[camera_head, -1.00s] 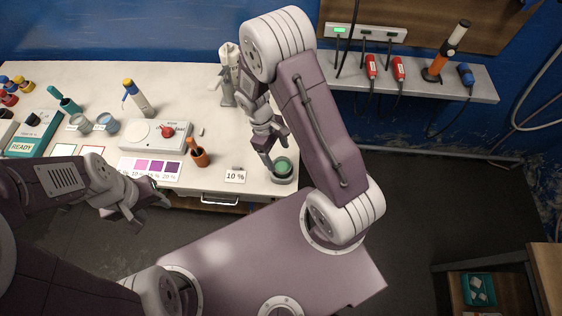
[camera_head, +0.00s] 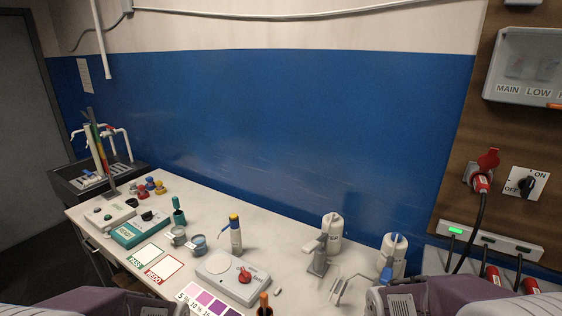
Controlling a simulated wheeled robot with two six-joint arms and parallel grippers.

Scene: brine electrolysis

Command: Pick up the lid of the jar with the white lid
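Two white jars stand at the back right of the bench, one near the middle (camera_head: 333,236) and one farther right (camera_head: 398,263). Each has a pale top with a small blue item at it, and a dark label. I cannot tell whether either top is a separate white lid. Two small grey jars (camera_head: 178,237) (camera_head: 198,248) stand at the left centre, the right one bluish inside. The jar with green contents seen earlier is out of view. Only parts of my arms show at the bottom edge; neither gripper is visible.
The white bench (camera_head: 275,232) carries a device with a red knob (camera_head: 222,277), a teal meter (camera_head: 138,231), a yellow-topped bottle (camera_head: 235,236) and a grey stand (camera_head: 318,262). A sink (camera_head: 90,182) is at the left. Sockets and red plugs (camera_head: 481,183) are at the right.

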